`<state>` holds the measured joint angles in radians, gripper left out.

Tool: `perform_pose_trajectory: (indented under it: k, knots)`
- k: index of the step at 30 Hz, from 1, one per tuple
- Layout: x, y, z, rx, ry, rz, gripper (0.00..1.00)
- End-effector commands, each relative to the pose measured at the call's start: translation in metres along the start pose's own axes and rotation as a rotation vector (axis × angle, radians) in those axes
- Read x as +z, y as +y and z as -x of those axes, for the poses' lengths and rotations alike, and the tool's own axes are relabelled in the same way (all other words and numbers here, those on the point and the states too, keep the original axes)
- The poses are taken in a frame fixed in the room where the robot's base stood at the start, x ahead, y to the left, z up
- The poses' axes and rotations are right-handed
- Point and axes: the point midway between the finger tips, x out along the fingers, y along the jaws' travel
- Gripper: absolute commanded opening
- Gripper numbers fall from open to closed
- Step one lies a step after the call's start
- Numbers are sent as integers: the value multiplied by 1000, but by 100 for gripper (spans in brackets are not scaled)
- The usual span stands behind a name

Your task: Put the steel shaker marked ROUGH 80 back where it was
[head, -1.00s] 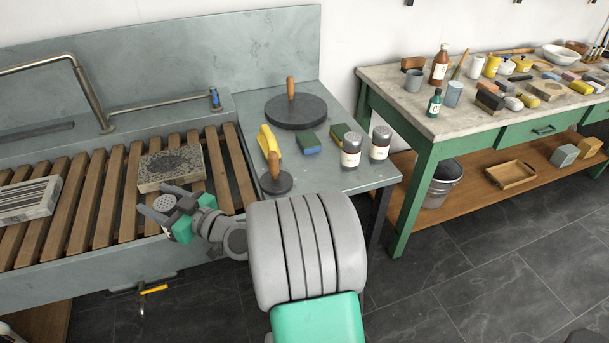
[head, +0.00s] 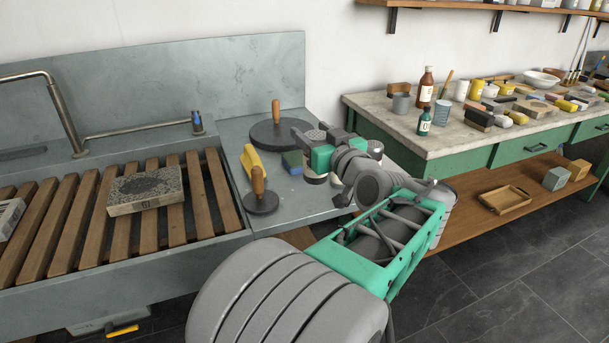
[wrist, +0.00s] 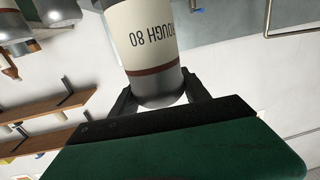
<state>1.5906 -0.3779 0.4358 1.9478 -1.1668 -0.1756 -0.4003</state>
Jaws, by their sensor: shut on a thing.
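My gripper (head: 314,148) is shut on the steel shaker marked ROUGH 80 (head: 315,179). In the wrist view the shaker (wrist: 147,62) sits between the two fingers, with its cream label reading ROUGH 80 upside down in that picture. In the head view it looks about upright, over the grey side table (head: 285,218) right of the slatted sink. I cannot tell how far above the table it is. Two other steel shakers show at the upper left of the wrist view, one of them close by (wrist: 58,12); in the head view my gripper and arm mostly hide them.
Near my gripper on the side table are a green-blue sponge (head: 292,162), a yellow object (head: 252,162), a small wooden-handled disc (head: 261,202) and a large one (head: 270,135). A printed stone (head: 146,190) lies on the slats. A crowded green bench (head: 450,145) stands right.

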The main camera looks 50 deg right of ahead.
Motion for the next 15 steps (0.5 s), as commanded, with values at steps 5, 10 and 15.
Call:
perform_pose_trajectory:
  k: [5, 10, 15]
  knots:
    - [24, 11, -53, -8, -1, -2, 0]
    - [62, 21, -84, -3, -1, -2, 0]
    - [78, 25, -98, -2, 2, 2, 0]
